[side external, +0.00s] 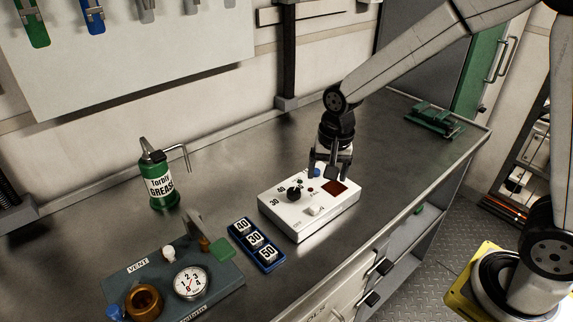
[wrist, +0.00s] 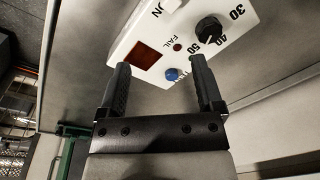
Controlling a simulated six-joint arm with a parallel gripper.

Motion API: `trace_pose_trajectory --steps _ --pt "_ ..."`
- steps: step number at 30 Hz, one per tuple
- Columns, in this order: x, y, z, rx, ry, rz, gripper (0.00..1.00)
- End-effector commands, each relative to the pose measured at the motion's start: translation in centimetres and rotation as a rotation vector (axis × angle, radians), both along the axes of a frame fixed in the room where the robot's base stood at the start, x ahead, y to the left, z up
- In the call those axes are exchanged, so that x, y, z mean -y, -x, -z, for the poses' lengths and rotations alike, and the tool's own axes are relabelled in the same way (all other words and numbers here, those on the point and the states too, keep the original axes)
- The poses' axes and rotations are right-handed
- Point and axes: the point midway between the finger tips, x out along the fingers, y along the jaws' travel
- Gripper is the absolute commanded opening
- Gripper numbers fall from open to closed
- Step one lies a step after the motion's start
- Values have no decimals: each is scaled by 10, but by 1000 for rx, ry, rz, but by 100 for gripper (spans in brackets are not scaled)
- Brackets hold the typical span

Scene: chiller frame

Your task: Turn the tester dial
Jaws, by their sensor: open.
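The white tester box (side external: 290,219) lies on the metal bench. Its black dial (side external: 294,194) is on the left part of the top, beside the printed numbers. The dial also shows in the wrist view (wrist: 209,30), near the marks 30, 40 and 50. A blue button (wrist: 171,74) and a dark red window (wrist: 132,57) are on the same face. My gripper (side external: 329,174) is over the far edge of the box, to the right of the dial. In the wrist view its two fingers (wrist: 160,77) are apart, with the blue button between their tips. The dial is outside the fingers.
A blue block with 40, 30 and 50 tiles (side external: 257,245) lies left of the box. A gauge panel (side external: 221,288) is at the front left. A green grease can (side external: 160,184) stands behind it. A green fixture (side external: 433,119) is at the back right. Bench between is clear.

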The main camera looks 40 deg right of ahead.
Motion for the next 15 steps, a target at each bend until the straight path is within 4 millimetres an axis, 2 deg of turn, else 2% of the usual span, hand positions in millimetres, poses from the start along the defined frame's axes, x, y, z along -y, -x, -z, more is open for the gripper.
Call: trace_pose_trajectory --steps 6,15 --pt "-19 -34 -3 -50 -16 263 85" --pt "-36 -60 -6 -92 -19 520 85"
